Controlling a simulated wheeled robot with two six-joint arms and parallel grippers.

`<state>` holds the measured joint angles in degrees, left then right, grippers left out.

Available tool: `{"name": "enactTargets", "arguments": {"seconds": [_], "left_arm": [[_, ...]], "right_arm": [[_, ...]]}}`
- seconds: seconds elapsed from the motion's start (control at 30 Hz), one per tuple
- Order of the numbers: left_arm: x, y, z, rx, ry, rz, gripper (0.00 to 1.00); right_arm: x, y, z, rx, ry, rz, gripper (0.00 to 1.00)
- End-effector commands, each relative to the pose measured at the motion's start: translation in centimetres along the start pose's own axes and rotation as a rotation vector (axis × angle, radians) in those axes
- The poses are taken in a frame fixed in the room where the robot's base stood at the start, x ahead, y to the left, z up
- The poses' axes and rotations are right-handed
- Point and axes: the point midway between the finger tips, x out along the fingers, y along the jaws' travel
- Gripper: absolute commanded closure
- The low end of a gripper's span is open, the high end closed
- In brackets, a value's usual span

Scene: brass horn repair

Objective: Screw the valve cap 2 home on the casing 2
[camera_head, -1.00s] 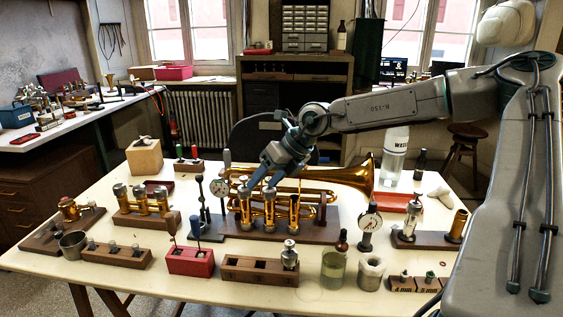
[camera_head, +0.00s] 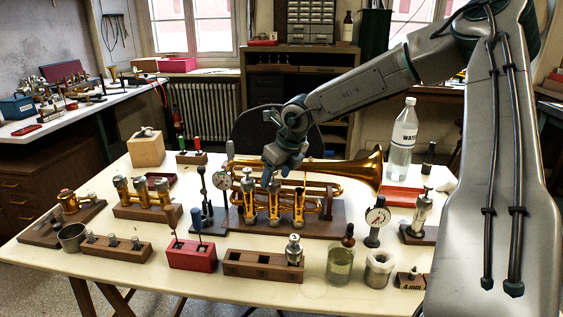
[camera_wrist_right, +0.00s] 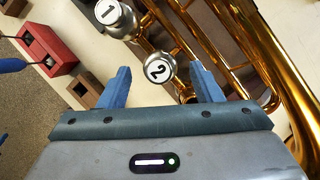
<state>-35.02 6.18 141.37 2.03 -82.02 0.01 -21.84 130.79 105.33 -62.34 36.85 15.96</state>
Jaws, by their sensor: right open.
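The brass horn (camera_head: 345,172) lies on a dark wooden stand in the middle of the table, with three upright casings. Casing 2 (camera_head: 274,215) is the middle one. Valve cap 2 (camera_wrist_right: 160,68), a silver round top with a white disc marked 2, sits over the horn in the right wrist view. My right gripper (camera_head: 272,183) is over casing 2, pointing down. It is open, with one blue finger on each side of the cap (camera_wrist_right: 161,86). Contact cannot be told. The cap's seat on the casing is hidden from above. My left gripper is out of view.
A taller silver top marked 1 (camera_wrist_right: 115,16) stands close beside cap 2. A dial gauge (camera_head: 222,180) stands left of the horn and another (camera_head: 377,218) to its right. A red block (camera_head: 190,257) and a wooden block (camera_head: 245,265) stand in front.

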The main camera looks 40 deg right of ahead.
Motion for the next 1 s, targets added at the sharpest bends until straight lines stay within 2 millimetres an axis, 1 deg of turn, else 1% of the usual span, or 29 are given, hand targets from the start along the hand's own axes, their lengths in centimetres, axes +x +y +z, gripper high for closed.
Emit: {"name": "enactTargets", "arguments": {"seconds": [0.03, 0.2, 0.5, 0.57, 0.6, 0.67, 0.73, 0.83, 0.87, 0.9, 1.0], "left_arm": [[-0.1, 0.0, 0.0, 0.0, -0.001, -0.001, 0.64], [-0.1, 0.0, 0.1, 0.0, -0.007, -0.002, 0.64], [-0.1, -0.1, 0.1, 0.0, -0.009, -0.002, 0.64], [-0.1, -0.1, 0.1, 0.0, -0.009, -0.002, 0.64], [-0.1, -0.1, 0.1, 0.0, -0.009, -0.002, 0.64], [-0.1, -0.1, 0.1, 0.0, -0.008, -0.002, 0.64], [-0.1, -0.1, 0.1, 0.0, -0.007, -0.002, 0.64], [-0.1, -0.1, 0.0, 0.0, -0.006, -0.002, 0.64], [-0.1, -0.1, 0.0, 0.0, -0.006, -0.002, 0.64], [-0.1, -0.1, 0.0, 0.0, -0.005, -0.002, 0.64], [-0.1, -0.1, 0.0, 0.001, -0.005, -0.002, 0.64]], "right_arm": [[0.6, 0.0, 0.0, 0.0, 0.003, -0.001, 0.41], [1.5, 0.0, 0.0, 0.0, 0.001, -0.001, 0.41], [1.6, 0.0, 0.0, 0.0, -0.001, 0.0, 0.41], [1.6, 0.0, 0.0, 0.0, -0.001, 0.0, 0.53], [1.6, 0.0, 0.0, 0.0, -0.001, 0.0, 0.61], [1.6, 0.0, 0.0, 0.0, -0.001, 0.0, 0.72], [1.6, 0.0, 0.0, 0.0, -0.001, 0.0, 0.86], [1.6, 0.0, 0.0, 0.0, -0.001, 0.0, 0.87], [1.6, 0.0, 0.0, 0.0, -0.001, 0.0, 0.68], [1.6, 0.0, 0.0, 0.0, -0.001, 0.0, 0.76], [1.6, 0.0, 0.0, 0.0, -0.001, 0.001, 0.93]]}}
